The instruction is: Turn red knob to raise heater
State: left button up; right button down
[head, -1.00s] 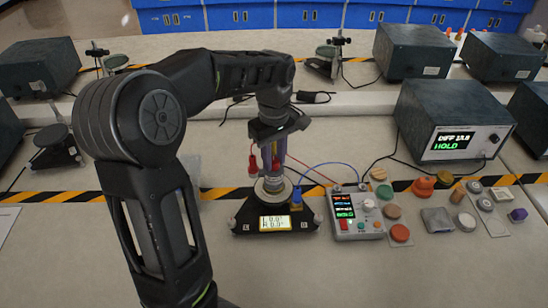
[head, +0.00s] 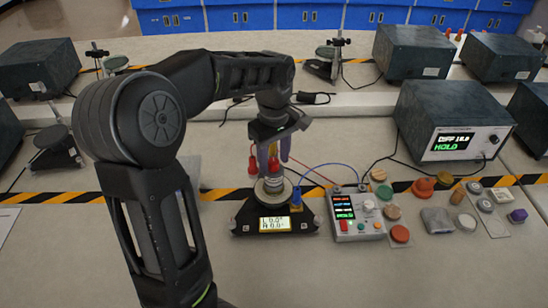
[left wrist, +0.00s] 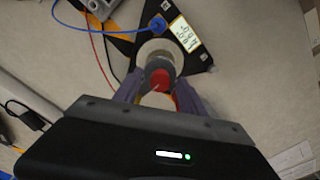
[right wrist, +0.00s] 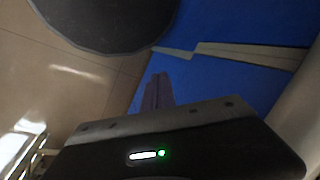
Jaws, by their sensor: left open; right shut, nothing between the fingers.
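A red knob (left wrist: 160,78) sits on top of a round grey post in the left wrist view. In the head view it shows as a small reddish patch (head: 274,164) above the black triangular base (head: 247,215), which has a lit readout (head: 275,224). My left gripper (head: 273,167) points down over it. Its open purple fingers are on either side of the knob in the left wrist view (left wrist: 160,90); I cannot tell whether they touch it. My right gripper (right wrist: 157,92) is shut and empty, and is out of the head view. I cannot identify a heater for sure.
A control box (head: 356,227) with buttons stands right of the base. Red plugs (head: 254,165) and red and blue cables are close to my left fingers. A dark instrument (head: 452,120) reading HOLD stands behind right. Several loose buttons and knobs lie right.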

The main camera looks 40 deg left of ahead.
aim_at(274, 162)
pick_arm(q)
notch_tip(274, 162, up, 8)
jog(key=shift+f+b, duration=0.1)
jog(key=shift+b, duration=0.25)
dwell(0.7)
